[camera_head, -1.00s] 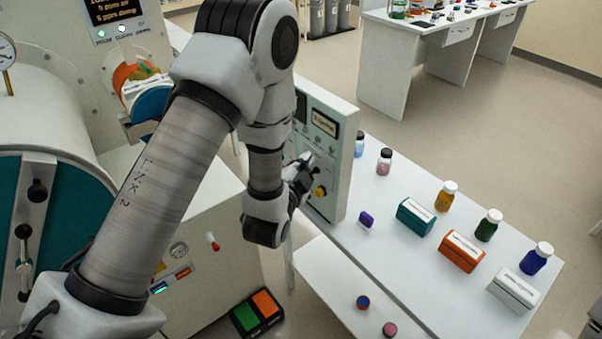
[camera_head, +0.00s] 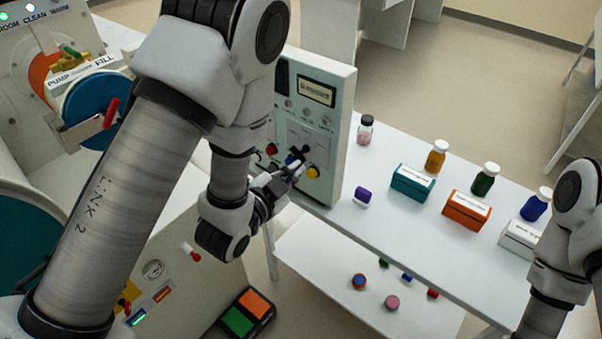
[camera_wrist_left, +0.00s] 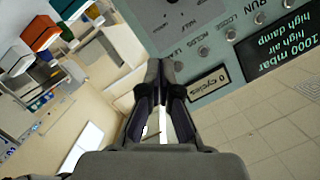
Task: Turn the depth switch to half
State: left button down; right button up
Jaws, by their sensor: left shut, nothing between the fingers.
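The grey-green control panel (camera_head: 335,120) stands upright on the bench, with a small lit display, a red button, a yellow button and a dark knob (camera_head: 305,150), which may be the depth switch; its label is too small to read. My left gripper (camera_head: 292,172) is shut and empty, in front of the panel's lower part, overlapping the buttons; whether it touches cannot be told. In the left wrist view the shut fingers (camera_wrist_left: 163,66) point at the panel (camera_wrist_left: 200,20), which appears turned over, with a "0 cycles" label. A dark part shows at that view's top edge.
The white bench (camera_head: 400,225) holds a purple-capped vial (camera_head: 362,196), several bottles and boxes such as the teal box (camera_head: 412,183). My right arm (camera_head: 565,240) enters at the right edge. A green and orange pedal (camera_head: 247,312) lies on the floor.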

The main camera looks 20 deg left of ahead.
aim_at(297, 155)
pick_arm(q)
jog(key=w+f, duration=0.1)
jog(key=w, duration=0.1)
jog(key=w+a+f, duration=0.1)
jog(key=w+f, duration=0.1)
jog(key=w, duration=0.1)
jog(key=w+f, duration=0.1)
jog(key=w, duration=0.2)
jog(key=shift+a+f, duration=0.15)
jog(key=shift+f, duration=0.2)
pick_arm(e)
notch_tip(297, 155, down, 2)
jog(key=shift+a+f, duration=0.1)
jog(key=shift+a, duration=0.05)
pick_arm(q)
jog(key=shift+d, duration=0.2)
